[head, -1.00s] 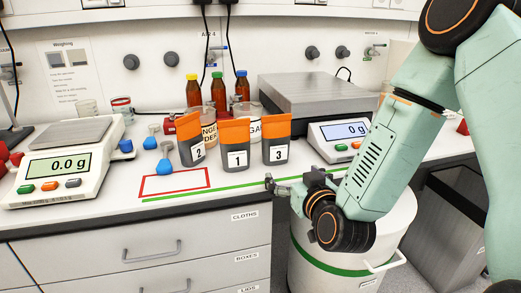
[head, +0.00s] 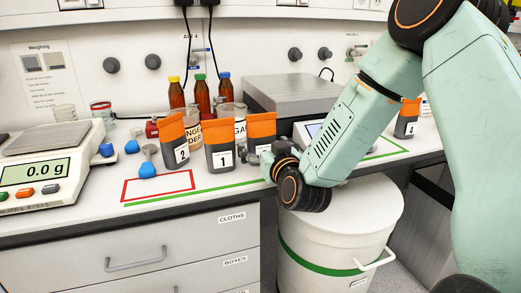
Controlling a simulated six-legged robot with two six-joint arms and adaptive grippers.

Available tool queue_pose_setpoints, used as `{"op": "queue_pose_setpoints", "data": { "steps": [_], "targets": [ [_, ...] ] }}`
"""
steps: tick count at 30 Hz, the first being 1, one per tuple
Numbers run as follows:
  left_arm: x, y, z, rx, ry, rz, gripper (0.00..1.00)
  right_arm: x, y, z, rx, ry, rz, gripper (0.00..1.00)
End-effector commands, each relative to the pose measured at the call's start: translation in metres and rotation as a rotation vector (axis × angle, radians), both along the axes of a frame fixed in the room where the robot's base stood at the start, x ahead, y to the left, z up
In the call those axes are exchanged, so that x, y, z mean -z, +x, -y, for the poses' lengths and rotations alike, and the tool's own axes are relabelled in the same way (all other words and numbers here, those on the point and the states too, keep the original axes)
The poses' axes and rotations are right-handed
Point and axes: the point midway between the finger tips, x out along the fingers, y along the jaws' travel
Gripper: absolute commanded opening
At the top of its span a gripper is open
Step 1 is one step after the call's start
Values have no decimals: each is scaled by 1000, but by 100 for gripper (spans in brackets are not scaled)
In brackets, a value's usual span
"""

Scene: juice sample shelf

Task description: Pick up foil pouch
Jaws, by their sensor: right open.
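Several foil pouches with orange tops and grey lower parts stand on the bench. Pouch 2 (head: 173,135) is on the left, pouch 1 (head: 218,134) is beside it, and a third pouch (head: 262,126) is to its right. Pouch 4 (head: 406,125) stands farther right, partly behind my right arm. My right gripper (head: 251,158) is open, in front of the lower part of the third pouch, and hides its label. I cannot tell whether the fingers touch it. My left gripper is not in view.
A balance (head: 42,170) stands at the left. A red-outlined rectangle (head: 158,188) and a green line (head: 195,194) mark the bench front. A white bin (head: 340,230) is below.

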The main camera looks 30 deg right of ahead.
Motion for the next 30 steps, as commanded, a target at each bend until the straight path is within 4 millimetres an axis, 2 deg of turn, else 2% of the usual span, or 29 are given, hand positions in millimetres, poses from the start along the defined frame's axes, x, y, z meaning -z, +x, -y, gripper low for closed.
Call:
{"op": "queue_pose_setpoints", "data": {
  "steps": [5,12,30],
  "targets": [
    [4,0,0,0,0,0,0,2,14,1,-3,0,-2,94],
    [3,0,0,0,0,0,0,1,15,1,-3,1,-2,93],
    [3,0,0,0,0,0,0,1,14,1,-3,1,-2,42]
  ]
}}
